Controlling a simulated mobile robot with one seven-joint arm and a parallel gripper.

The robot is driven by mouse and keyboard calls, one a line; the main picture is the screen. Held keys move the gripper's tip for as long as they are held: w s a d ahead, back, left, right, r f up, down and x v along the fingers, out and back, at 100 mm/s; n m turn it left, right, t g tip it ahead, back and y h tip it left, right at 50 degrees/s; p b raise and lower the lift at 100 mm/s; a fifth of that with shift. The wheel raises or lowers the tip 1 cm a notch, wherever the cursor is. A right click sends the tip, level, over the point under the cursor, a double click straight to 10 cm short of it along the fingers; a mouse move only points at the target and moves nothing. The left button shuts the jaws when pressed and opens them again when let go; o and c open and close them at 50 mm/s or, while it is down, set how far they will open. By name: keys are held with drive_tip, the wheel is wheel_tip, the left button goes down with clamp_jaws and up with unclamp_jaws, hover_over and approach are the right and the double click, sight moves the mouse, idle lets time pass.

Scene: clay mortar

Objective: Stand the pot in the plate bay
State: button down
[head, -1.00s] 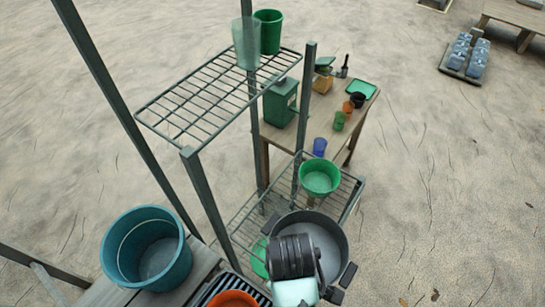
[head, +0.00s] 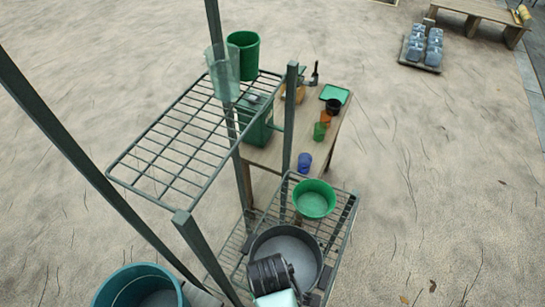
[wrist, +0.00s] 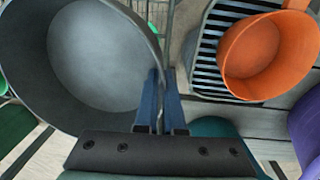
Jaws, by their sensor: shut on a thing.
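The pot is a wide dark grey pan with a pale inside and dark side lugs, in the head view (head: 268,240) and at the upper left of the wrist view (wrist: 45,55). My gripper (wrist: 168,112) is shut on the pot's rim, with its blue-grey fingers on either side of the wall. In the head view my wrist covers the pot's near side. A black slatted rack (wrist: 205,62) shows in the wrist view, right of the pot, with an orange pot (wrist: 255,55) over it. I cannot tell which part is the plate bay.
A tall metal frame has an upper wire shelf (head: 185,135) and a lower wire shelf (head: 342,225) with a green bowl (head: 314,200). A teal tub (head: 140,285) stands at lower left. A wooden table (head: 268,158) stands behind. Open sand lies at right.

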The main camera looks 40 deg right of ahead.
drive_tip(key=shift+f, duration=1.35)
drive_tip(key=shift+f, duration=0.2)
drive_tip(key=c, duration=1)
unclamp_jaws()
drive_tip(key=shift+r, duration=0.15)
drive_tip(key=r, duration=1.2)
drive_tip(key=shift+s+a+p, duration=0.15)
drive_tip(key=shift+a+p, duration=0.2)
